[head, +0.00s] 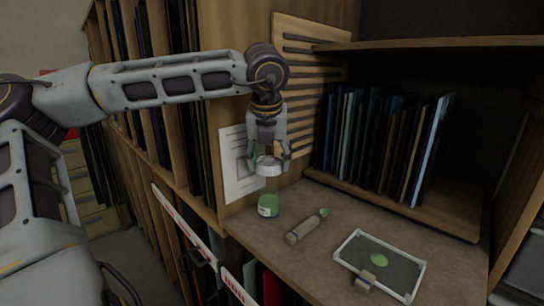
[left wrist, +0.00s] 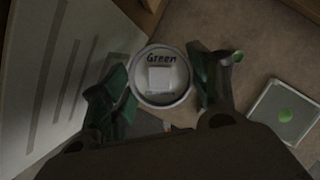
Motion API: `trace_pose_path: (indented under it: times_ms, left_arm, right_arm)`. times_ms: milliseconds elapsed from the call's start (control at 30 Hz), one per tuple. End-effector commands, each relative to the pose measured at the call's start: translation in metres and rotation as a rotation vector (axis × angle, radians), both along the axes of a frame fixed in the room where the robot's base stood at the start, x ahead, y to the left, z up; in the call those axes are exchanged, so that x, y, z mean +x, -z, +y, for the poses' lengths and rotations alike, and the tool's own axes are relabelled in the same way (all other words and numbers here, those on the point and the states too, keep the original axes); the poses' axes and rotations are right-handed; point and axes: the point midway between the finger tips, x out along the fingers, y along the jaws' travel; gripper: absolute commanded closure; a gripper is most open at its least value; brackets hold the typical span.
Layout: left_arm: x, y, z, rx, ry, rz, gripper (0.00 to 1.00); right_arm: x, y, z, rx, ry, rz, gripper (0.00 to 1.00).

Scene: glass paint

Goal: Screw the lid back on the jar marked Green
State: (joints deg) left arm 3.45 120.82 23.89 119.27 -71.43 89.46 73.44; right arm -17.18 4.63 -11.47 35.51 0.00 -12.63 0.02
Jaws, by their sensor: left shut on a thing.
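The glass jar (head: 268,206) stands upright on the shelf, with green paint in its lower part and a small pale label. A round white lid (head: 268,167) is right at the top of the jar; I cannot tell whether it is seated on the rim or just above. My left gripper (head: 270,157) points down from above and is shut on the lid's sides. In the left wrist view the lid (left wrist: 160,77) reads "Green" and sits between the green-padded fingers (left wrist: 163,88). The jar's rim is hidden under the lid. My right gripper is not in view.
A brush-like tool (head: 306,228) with a green tip lies right of the jar. Further right is a framed dark panel (head: 378,262) with a green blob and a clip. A white sheet (head: 239,165) is behind left. Upright glass sheets (head: 380,145) fill the back.

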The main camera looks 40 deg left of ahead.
Motion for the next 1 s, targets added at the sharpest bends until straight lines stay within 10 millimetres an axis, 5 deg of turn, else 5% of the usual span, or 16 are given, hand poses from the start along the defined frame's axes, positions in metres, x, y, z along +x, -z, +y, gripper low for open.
trace_pose_path:
  times_ms: [567,1000]
  left_arm:
    - [-0.001,0.001,0.0,0.0,-0.026,0.001,0.56]
    - [0.0,0.004,0.0,0.001,-0.219,0.002,0.56]
  right_arm:
    - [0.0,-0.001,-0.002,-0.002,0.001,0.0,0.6]
    - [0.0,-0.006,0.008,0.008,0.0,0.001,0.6]
